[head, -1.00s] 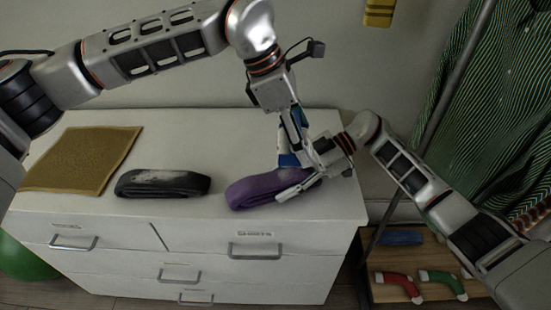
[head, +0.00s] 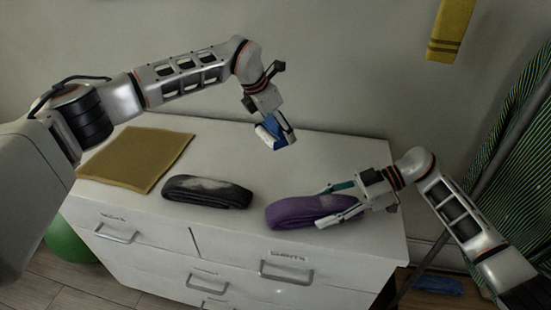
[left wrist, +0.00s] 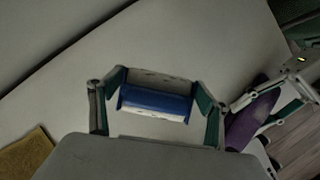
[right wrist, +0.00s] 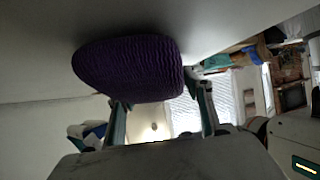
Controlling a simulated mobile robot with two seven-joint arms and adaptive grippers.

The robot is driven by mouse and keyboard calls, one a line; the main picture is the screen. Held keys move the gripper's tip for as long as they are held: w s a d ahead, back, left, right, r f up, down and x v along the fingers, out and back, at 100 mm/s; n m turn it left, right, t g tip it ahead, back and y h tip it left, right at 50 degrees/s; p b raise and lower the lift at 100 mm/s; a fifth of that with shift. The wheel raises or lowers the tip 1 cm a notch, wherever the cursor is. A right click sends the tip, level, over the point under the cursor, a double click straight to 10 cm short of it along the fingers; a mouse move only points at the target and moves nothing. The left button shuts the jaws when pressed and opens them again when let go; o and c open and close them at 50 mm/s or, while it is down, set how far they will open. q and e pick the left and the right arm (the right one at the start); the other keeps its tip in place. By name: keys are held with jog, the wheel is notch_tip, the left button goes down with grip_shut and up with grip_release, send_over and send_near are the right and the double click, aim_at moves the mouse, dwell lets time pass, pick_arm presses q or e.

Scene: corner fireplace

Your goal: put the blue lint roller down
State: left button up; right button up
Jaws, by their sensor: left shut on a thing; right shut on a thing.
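The blue lint roller (head: 275,135), with a white roll, is held in my left gripper (head: 279,131) above the back of the white dresser top. In the left wrist view the lint roller (left wrist: 155,102) lies crosswise between the two fingers. My right gripper (head: 342,204) is shut on a rolled purple garment (head: 298,211) at the right part of the dresser top, with a finger on either side of it. In the right wrist view the purple garment (right wrist: 130,68) shows beyond the fingertips.
A folded dark garment (head: 207,191) with a pale patch lies on the dresser top (head: 245,170) left of the purple one. A mustard cloth (head: 137,158) lies at the left. The back middle is bare. A green striped shirt (head: 515,180) hangs at the right.

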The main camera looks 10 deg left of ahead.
aim_at(268, 135)
pick_arm(q)
notch_tip(268, 135, down, 9)
jog(key=shift+r, duration=0.15)
dwell(0.4)
jog(key=o, duration=1.5)
jog(key=shift+f, duration=0.2)
jog(key=shift+r, duration=0.1)
jog(key=shift+r, duration=0.2)
jog(key=v, duration=1.1)
jog(key=shift+s+r, duration=0.15)
jog(key=shift+r, duration=0.2)
